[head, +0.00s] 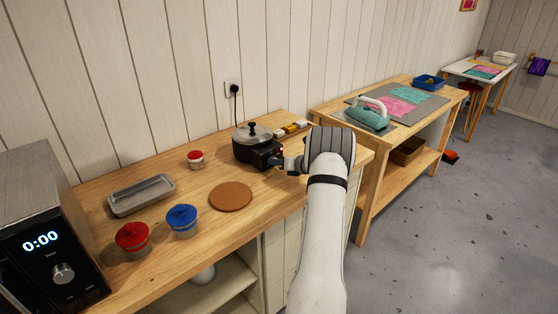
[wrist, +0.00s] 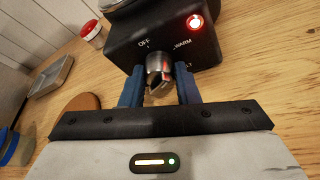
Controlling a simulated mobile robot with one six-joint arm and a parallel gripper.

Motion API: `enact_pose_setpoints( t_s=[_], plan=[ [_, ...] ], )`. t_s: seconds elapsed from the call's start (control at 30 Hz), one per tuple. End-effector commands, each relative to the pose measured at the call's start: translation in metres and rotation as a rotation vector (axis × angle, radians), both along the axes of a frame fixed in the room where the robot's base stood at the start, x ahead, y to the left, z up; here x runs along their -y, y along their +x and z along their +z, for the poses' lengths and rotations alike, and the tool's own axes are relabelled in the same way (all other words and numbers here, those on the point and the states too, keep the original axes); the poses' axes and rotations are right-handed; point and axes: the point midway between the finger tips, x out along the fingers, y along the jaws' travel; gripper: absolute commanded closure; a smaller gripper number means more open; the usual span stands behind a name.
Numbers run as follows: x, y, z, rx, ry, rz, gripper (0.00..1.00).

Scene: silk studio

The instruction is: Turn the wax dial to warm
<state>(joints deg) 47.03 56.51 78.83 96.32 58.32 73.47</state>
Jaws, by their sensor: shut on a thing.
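The wax pot (head: 254,143) with its lid stands on the wooden counter, its black base toward my arm. In the wrist view the black control box (wrist: 135,43) carries a metal dial (wrist: 158,66) and the printed words OFF and WARM, with a third label partly hidden by a finger. A round red light (wrist: 194,22) glows at its upper right. My gripper (wrist: 160,88) is shut on the dial, one blue finger on each side. It also shows at the pot's base in the head view (head: 282,163). The dial's pointer mark is too unclear to read.
A cork mat (head: 231,196), a red jar (head: 133,238), a blue jar (head: 182,220), a metal tray (head: 141,195) and a small red-lidded pot (head: 196,160) stand on the counter left of my arm. Wax blocks (head: 290,128) lie behind the pot. An iron (head: 368,116) rests on the right-hand table.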

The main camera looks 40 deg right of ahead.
Motion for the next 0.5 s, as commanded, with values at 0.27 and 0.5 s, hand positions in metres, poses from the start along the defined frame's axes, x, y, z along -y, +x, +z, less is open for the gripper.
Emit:
enact_pose_setpoints(
  t_s=[0.27,0.5],
  plan=[
    [0.0034,-0.0007,0.0013,-0.006,0.112,-0.005,0.94],
    [0.0032,-0.0005,0.0017,-0.008,0.145,-0.004,0.94]
  ],
)
